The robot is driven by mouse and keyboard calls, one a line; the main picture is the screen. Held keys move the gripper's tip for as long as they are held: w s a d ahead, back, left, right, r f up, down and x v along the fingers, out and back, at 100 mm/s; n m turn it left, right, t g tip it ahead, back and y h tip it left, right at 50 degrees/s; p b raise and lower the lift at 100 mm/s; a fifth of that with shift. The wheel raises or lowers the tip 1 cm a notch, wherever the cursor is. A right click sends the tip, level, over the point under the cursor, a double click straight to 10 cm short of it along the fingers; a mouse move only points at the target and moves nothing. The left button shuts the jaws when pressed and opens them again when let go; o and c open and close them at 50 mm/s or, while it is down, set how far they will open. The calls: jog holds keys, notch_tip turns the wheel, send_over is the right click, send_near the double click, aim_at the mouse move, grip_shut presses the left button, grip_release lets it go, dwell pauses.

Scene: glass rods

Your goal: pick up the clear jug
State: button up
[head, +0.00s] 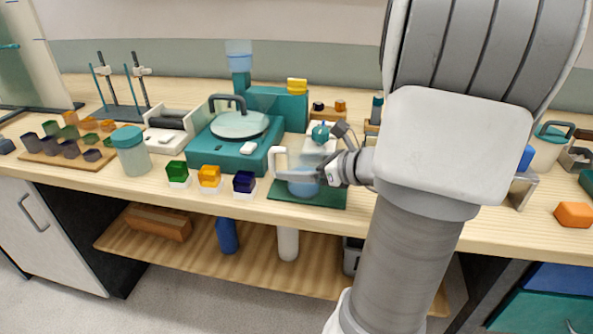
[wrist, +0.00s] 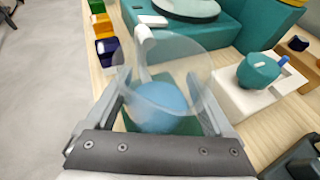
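The clear jug (wrist: 188,55) stands on a dark green mat (head: 329,197) on the bench, with pale blue liquid inside and a white handle on its far side in the wrist view. In the head view the jug (head: 304,188) is partly hidden by my gripper (head: 298,178). My gripper reaches in from the right, its fingers widely spread. In the wrist view my gripper (wrist: 158,82) has one finger on either side of the jug. The jug is upright. Contact between the fingers and the glass cannot be made out clearly.
A teal device (head: 236,140) with a round plate stands behind left. A white block with a teal knob (wrist: 258,72) is close on the jug's right. Green, amber and dark blue cubes (head: 209,176) line the front left. The bench's front edge is near.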

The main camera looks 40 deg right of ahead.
jog(key=c, duration=1)
jog(key=shift+o, duration=0.2)
